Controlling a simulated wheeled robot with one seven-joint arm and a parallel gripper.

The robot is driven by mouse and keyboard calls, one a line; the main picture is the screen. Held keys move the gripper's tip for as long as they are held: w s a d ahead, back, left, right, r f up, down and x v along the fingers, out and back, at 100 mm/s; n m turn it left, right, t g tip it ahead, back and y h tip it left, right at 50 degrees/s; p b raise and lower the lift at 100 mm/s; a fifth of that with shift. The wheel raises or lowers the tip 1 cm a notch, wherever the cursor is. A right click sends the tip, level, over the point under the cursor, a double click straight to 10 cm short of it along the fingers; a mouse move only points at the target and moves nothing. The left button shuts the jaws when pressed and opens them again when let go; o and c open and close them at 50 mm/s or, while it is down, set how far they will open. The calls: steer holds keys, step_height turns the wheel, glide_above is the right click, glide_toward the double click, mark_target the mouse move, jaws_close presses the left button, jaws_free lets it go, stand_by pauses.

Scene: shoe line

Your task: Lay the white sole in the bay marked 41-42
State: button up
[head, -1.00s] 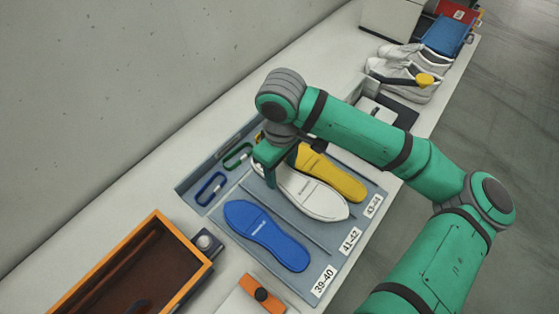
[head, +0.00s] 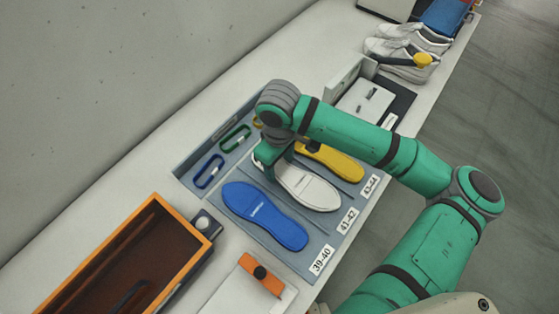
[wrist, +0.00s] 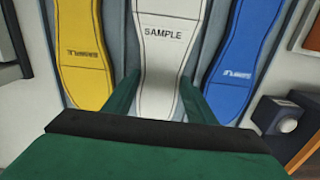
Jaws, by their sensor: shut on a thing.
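The white sole (head: 312,188) is in the middle bay marked 41-42 (head: 348,221), its heel end under my gripper (head: 270,172). It appears to be down at the bay floor, though any small gap beneath is hard to tell. In the wrist view my gripper (wrist: 158,100) has a green finger on each side of the white sole (wrist: 165,60), shut on its heel end. The blue sole (head: 265,217) lies in the bay marked 39-40 (head: 321,260). The yellow sole (head: 335,163) lies in the bay marked 43-44 (head: 370,186), partly hidden by my arm.
Blue and green loops (head: 209,171) lie at the tray's back edge. An orange-rimmed box (head: 183,210) stands at the left, beside a grey block with a knob (head: 204,224). A clipboard with an orange clip (head: 262,275) lies in front. White shoes (head: 405,50) stand at the far right.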

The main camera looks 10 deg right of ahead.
steer(key=o, duration=1.3)
step_height(320, 180, up, 11)
steer(key=shift+f, duration=0.15)
